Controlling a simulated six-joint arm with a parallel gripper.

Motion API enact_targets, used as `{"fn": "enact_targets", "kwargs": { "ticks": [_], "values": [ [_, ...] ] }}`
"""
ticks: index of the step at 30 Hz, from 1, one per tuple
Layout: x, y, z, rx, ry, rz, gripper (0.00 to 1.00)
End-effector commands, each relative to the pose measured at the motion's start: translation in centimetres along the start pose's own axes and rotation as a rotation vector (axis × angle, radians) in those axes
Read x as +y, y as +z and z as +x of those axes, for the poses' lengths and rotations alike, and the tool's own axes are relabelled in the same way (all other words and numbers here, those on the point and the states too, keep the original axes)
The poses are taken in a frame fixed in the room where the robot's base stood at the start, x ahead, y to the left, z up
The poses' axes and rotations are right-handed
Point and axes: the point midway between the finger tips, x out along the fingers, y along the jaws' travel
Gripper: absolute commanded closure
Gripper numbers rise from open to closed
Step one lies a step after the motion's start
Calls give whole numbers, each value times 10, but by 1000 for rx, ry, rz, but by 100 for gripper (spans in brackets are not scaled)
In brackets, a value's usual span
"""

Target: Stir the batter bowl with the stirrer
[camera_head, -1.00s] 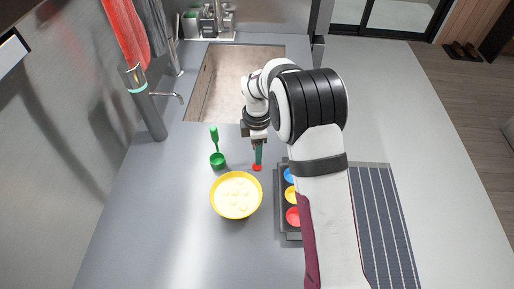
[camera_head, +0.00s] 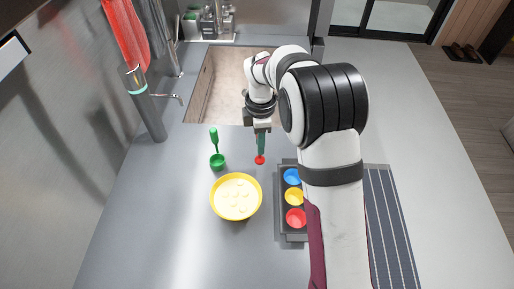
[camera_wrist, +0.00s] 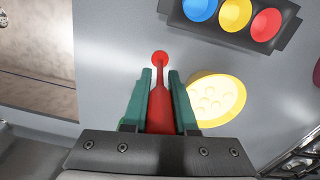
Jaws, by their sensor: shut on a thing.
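My gripper (camera_head: 261,146) points down over the grey counter, behind and right of the bowl. It is shut on a red stirrer (camera_wrist: 160,98), which sits between the green fingers in the wrist view. The stirrer's round red end (camera_head: 260,160) points down; I cannot tell whether it clears the counter. The yellow batter bowl (camera_head: 215,209) holds pale, lumpy batter and stands apart from the stirrer. It also shows right of the fingers in the wrist view (camera_wrist: 236,112).
A green tool with an upright handle and round base (camera_head: 217,161) stands behind the bowl. A dark tray (camera_head: 289,226) with blue, yellow and red cups is at right, beside the striped runner (camera_head: 385,220). The sink (camera_head: 215,85) lies behind. The left front counter is clear.

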Motion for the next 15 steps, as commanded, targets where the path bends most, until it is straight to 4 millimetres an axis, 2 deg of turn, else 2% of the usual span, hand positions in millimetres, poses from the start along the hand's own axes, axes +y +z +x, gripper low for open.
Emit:
{"fn": "enact_targets", "kwargs": {
  "ticks": [9, 12, 15],
  "values": [
    [-34, 70, -45, -1, 0, 5, 100],
    [-41, 86, -56, -1, 1, 4, 100],
    [-46, 90, -61, 0, -2, 2, 100]
  ]
}}
